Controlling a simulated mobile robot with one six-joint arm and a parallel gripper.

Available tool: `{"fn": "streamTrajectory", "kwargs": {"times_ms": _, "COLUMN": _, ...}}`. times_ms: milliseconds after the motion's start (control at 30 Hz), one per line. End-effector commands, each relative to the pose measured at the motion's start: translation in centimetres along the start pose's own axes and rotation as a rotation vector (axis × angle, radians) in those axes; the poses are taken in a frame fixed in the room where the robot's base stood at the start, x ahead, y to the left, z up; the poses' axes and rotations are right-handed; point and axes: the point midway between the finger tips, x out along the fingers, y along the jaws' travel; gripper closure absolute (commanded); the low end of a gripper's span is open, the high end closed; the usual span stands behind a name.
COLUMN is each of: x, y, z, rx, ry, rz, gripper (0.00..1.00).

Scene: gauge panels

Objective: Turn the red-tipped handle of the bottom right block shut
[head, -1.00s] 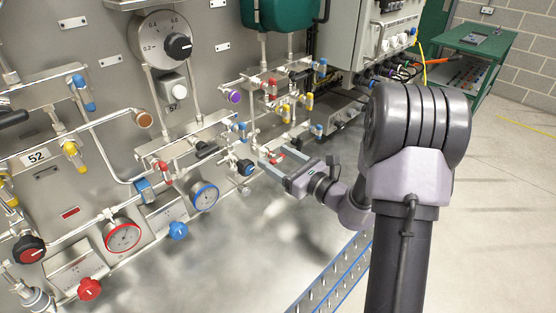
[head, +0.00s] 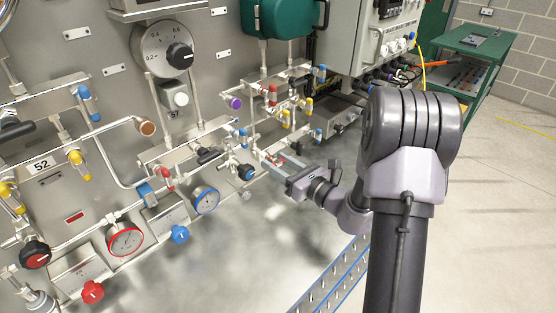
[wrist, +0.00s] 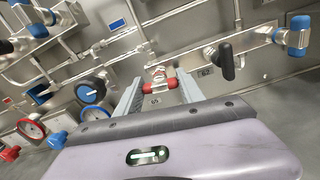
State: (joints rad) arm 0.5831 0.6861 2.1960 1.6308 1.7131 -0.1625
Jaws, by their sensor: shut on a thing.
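The red-tipped handle (wrist: 160,86) sits on a small metal block at the top middle of the wrist view. It lies crosswise, with a red end on each side. My gripper (wrist: 161,90) has one finger on each side of it and is shut on it. In the head view my gripper (head: 272,159) reaches the lower right of the pipework, and a bit of red shows between its fingers. The fingers partly hide the block there.
A black handle (wrist: 226,61) and a blue-tipped fitting (wrist: 298,36) are to the right in the wrist view. A black-and-blue knob (head: 246,172) is just left of my gripper. Red (head: 125,240) and blue (head: 205,201) gauges sit lower left. The floor at right is open.

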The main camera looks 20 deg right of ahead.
Motion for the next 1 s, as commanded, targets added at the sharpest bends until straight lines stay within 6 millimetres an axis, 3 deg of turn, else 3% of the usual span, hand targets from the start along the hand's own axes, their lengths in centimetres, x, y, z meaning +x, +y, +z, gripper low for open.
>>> {"fn": "streamTrajectory", "kwargs": {"times_ms": 1000, "x": -0.03, "y": 0.11, "z": 0.37, "rx": 0.951, "ry": 0.002, "rz": -0.001, "gripper": 0.95}}
